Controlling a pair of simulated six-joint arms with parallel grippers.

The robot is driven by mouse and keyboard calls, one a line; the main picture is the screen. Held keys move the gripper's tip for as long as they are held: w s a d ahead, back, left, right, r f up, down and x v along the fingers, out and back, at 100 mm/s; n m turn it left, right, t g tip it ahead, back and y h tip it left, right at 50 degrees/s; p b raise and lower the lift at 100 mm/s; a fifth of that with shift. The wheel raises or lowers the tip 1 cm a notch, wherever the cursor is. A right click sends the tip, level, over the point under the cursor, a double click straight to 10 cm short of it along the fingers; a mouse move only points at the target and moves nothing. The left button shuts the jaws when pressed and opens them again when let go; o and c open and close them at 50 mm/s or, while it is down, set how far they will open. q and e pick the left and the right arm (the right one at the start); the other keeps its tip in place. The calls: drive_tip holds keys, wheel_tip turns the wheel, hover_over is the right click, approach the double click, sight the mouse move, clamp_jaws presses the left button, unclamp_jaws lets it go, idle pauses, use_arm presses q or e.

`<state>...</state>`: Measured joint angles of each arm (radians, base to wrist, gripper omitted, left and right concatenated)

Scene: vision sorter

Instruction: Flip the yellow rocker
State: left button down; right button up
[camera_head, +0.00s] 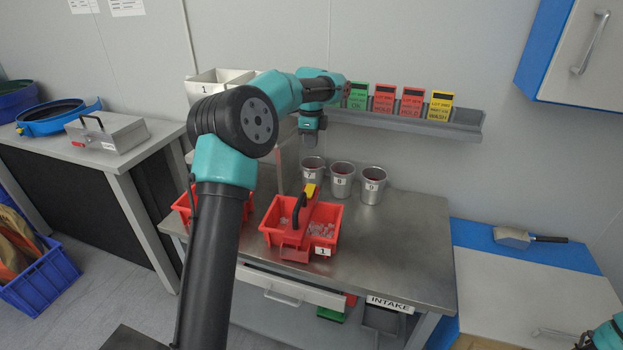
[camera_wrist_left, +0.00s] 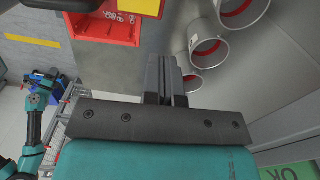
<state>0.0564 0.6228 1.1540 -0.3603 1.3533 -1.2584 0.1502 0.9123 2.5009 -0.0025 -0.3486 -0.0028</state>
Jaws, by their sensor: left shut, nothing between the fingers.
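In the left wrist view a yellow patch (camera_wrist_left: 140,7), likely the rocker, shows at the top edge, partly cut off. My left gripper (camera_head: 311,141) points down above the back of the bench, above and behind the rocker and apart from it. Its fingers (camera_wrist_left: 166,82) are together and empty in the left wrist view.
Several metal cups (camera_head: 342,181) stand just behind the bin. A shelf (camera_head: 430,126) with coloured cards runs along the wall above. Another red bin (camera_head: 180,206) is partly hidden by my left arm. The bench's right side (camera_head: 415,235) is clear.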

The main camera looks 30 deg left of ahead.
use_arm(q)
drive_tip(key=shift+f, duration=0.1)
approach(309, 191)
drive_tip(key=w+f, duration=0.1)
drive_tip(key=f, duration=0.1)
drive_tip(key=w+a+f, duration=0.1)
drive_tip(key=f, duration=0.2)
drive_tip(key=w+f, duration=0.1)
drive_tip(key=f, duration=0.1)
drive_tip(key=shift+w+a+f, duration=0.25)
drive_tip(key=shift+w, duration=0.15)
